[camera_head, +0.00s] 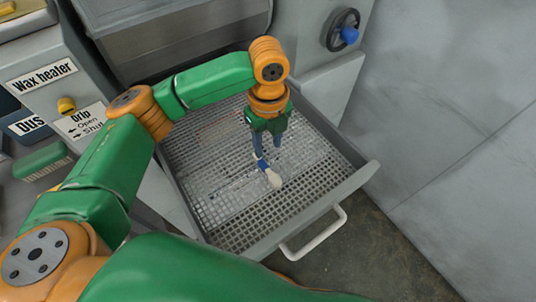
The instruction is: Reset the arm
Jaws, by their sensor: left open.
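My left arm comes in from the lower left, and its gripper (266,150) points down over the pulled-out mesh drawer (225,200). The gripper is open. A small pale wooden spoon (273,177) shows just below the fingertips, over the mesh. I cannot tell whether the fingers touch it. My right gripper is not in view.
The drawer has a raised metal rim and a white handle (314,234) at its front. A handwheel with a blue knob (349,35) is on the machine at top right. A wax heater panel (42,75) and a green brush (42,160) are at left.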

